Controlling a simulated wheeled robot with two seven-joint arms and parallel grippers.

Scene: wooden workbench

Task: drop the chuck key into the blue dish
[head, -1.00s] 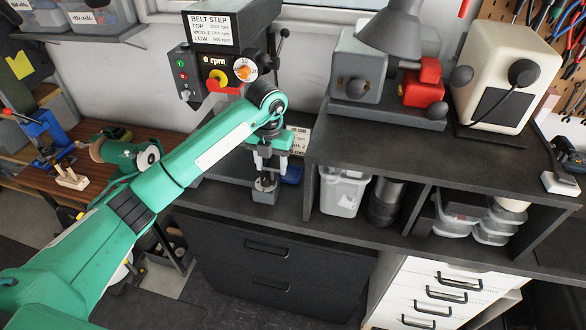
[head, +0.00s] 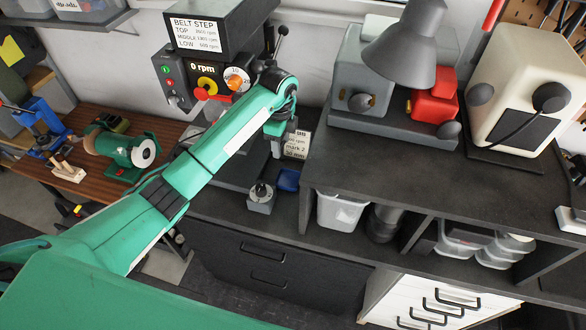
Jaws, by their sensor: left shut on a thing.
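My left gripper (head: 277,145) points down beside the drill press, at the end of the green arm that comes in from the left. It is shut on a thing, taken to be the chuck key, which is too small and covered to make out. The blue dish (head: 288,180) lies on the bench below and slightly right of the gripper, partly hidden by the shelf's edge. A grey block with a round top (head: 260,199) stands just left of the dish, clear of the gripper. My right gripper is not in view.
The drill press head (head: 205,80) with its knobs stands close left of my wrist. A small sign (head: 297,143) stands behind the dish. The raised dark shelf (head: 380,165) borders the dish on the right. A bench grinder (head: 125,148) is at the left.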

